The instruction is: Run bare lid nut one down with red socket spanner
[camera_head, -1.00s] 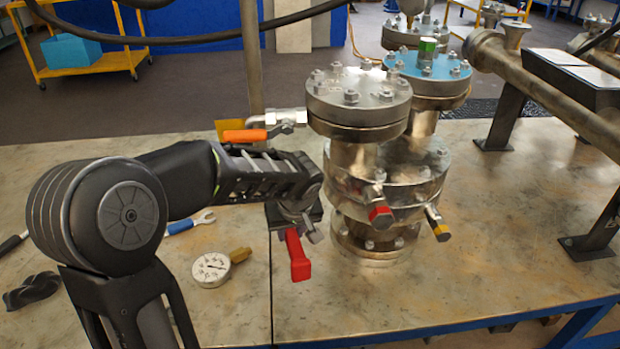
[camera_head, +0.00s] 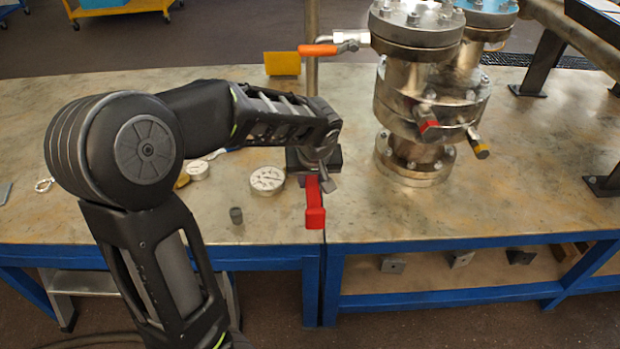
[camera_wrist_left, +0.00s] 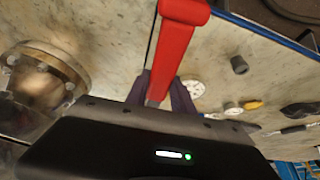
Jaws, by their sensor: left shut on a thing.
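My left gripper (camera_head: 318,160) is shut on the red socket spanner (camera_head: 315,205). The spanner's red end points down toward the table's front edge. The left wrist view shows the red spanner (camera_wrist_left: 176,45) between the dark fingers (camera_wrist_left: 160,92). The front flanged vessel (camera_head: 408,88) stands upright to the right of the gripper, apart from it. Its lid (camera_head: 415,30) carries several bolts and nuts at the top edge of the head view. I cannot tell which is bare nut one. My right gripper is not in view.
A second vessel with a blue-topped lid (camera_head: 490,12) stands behind. An orange-handled valve (camera_head: 318,50) juts left from the front vessel. A dial gauge (camera_head: 267,180) and a small grey cylinder (camera_head: 236,215) lie left of the spanner. The table (camera_head: 480,205) is clear at front right.

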